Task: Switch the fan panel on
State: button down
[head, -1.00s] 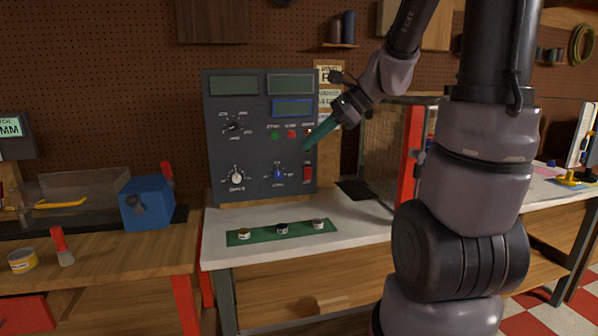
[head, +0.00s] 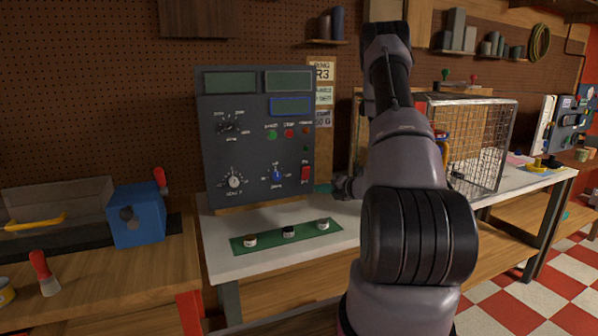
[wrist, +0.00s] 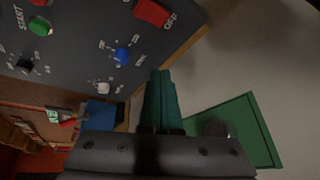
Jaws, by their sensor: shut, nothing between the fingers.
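The dark grey fan panel (head: 255,150) stands upright at the back of the white bench, with two dials, several small coloured buttons or lamps and display windows. Its red rocker switch (head: 305,173) is at the lower right. In the wrist view the rocker (wrist: 151,12) is at the top, beside the label "OFF". The blue-centred knob (head: 277,174) is left of it and also shows in the wrist view (wrist: 122,54). My gripper (head: 324,188) is low at the panel's right corner, its teal fingers (wrist: 160,84) together and empty, apart from the switch. The switch's tilt is unclear.
A green mat (head: 236,243) with three small knobs lies on the white bench (head: 222,265) in front of the panel. A mesh cage (head: 478,140) stands to the right, partly behind my arm. A blue box (head: 137,215) is on the wooden bench at left.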

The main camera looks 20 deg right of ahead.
jog(key=shift+w+d+f+m+h, duration=0.1)
jog(key=shift+d+f+m+h, duration=0.2)
jog(key=shift+f, duration=0.25)
jog(key=shift+d+f+m+h, duration=0.2)
jog(key=shift+d+f+m, duration=0.1)
jog(key=shift+f+m, duration=0.15)
jog(key=shift+w, duration=0.1)
send_near(306, 173)
jog(key=shift+w+a+f, duration=0.35)
jog(key=shift+w+f, duration=0.1)
jog(key=shift+w, duration=0.2)
jog(key=shift+w+a+f, duration=0.4)
jog(key=shift+w+f, duration=0.05)
jog(key=shift+w, duration=0.25)
jog(key=shift+w+a+f, duration=0.35)
jog(key=shift+w+f, duration=0.15)
jog(key=shift+w, duration=0.15)
jog(key=shift+w+r, duration=0.2)
jog(key=shift+w, duration=0.2)
jog(key=shift+w+r, duration=0.2)
jog(key=shift+w, duration=0.2)
dwell(0.7)
jog(key=shift+s, duration=0.1)
jog(key=shift+s+f, duration=0.4)
jog(key=shift+s, duration=0.3)
